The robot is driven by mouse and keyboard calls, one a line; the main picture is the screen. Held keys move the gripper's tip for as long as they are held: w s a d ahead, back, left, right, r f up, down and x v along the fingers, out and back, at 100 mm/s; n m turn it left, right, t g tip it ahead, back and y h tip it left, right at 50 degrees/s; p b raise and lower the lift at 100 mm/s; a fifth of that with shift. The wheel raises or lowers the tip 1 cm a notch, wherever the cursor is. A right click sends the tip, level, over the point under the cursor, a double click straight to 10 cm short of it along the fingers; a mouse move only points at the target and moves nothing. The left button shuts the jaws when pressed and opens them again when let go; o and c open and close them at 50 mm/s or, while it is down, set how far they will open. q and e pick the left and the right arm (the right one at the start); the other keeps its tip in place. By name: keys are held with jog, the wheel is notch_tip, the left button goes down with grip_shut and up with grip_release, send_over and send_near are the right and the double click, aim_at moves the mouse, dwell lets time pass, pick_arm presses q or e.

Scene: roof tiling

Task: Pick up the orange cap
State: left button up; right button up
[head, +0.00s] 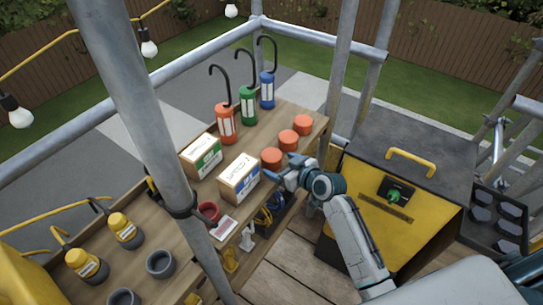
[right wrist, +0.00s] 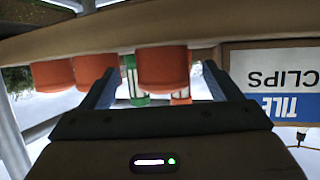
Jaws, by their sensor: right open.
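Three orange caps stand in a row along the right part of the wooden bench: a near one (head: 271,158), a middle one (head: 288,140) and a far one (head: 302,124). My right gripper (head: 281,168) is at the bench's edge beside the near cap, open and empty. In the right wrist view, which looks upside down, one orange cap (right wrist: 163,68) shows between the two spread fingers, ahead of them. Another cap (right wrist: 90,66) is partly behind the left finger, and a third (right wrist: 48,73) is further left. My left gripper is not in view.
A tile clips box (right wrist: 272,70) stands close beside the near cap; it also shows in the head view (head: 238,178). A green-white box (head: 201,155) and orange, green and blue hooked canisters (head: 248,105) stand behind. A scaffold pole (head: 150,110) crosses the bench. A yellow chest (head: 375,220) is right.

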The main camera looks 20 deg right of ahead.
aim_at(278, 162)
jog(key=w, duration=0.1)
jog(key=w+a, duration=0.1)
jog(key=w+p, duration=0.1)
jog(key=shift+w+a+f, duration=0.2)
jog(key=shift+w+a, duration=0.05)
jog(key=shift+a, duration=0.15)
jog(key=shift+w+a+f, duration=0.1)
jog(key=shift+w+f, duration=0.1)
jog(key=shift+w, duration=0.1)
jog(key=c, duration=1)
jog(key=shift+c, duration=0.2)
